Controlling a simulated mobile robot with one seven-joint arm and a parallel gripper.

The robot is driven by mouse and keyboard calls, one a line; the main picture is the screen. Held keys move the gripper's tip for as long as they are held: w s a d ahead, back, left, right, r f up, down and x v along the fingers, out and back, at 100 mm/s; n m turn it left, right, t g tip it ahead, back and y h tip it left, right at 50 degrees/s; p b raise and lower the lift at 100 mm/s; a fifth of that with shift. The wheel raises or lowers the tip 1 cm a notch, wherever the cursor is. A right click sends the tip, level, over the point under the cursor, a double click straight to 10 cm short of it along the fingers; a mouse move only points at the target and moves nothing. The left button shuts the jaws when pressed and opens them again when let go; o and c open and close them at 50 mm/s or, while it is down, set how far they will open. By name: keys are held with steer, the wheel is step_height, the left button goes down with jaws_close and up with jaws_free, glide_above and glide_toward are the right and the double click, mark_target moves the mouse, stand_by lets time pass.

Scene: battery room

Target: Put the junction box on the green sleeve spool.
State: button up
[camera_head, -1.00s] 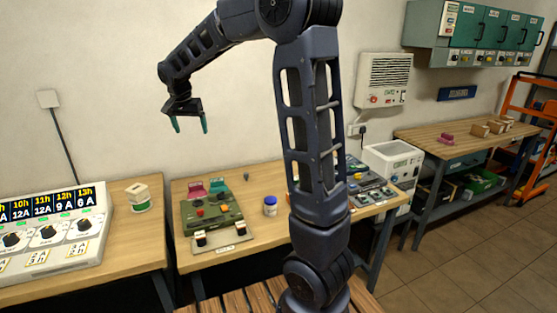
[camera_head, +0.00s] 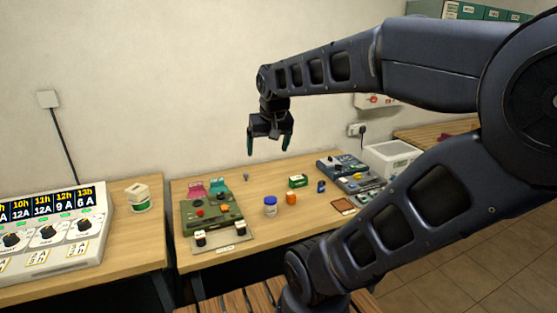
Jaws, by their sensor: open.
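The cream, box-shaped junction box (camera_head: 137,190) sits on top of the green sleeve spool (camera_head: 140,206), a short white cylinder with a green band, near the right end of the left table. The box looks level and rests on the spool; whether it is exactly centred I cannot tell. My gripper (camera_head: 268,145) is open and empty, fingers pointing down with green tips. It hangs in the air above the back of the middle table, well to the right of the box and spool and apart from them.
The middle table (camera_head: 255,255) holds a green instrument (camera_head: 212,214), a blue-lidded jar (camera_head: 270,207), an orange jar (camera_head: 291,198), a green box (camera_head: 298,181) and several devices at its right. A panel with dials (camera_head: 45,235) stands left of the spool. A gap separates the tables.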

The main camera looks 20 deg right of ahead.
steer(key=shift+n, duration=0.4)
steer(key=s, duration=0.1)
steer(key=s+d+f, duration=0.1)
steer(key=s, duration=0.1)
steer(key=s+f, duration=0.1)
steer(key=shift+s+d+f, duration=0.15)
steer(key=shift+s+f, duration=0.05)
steer(key=shift+s, duration=0.2)
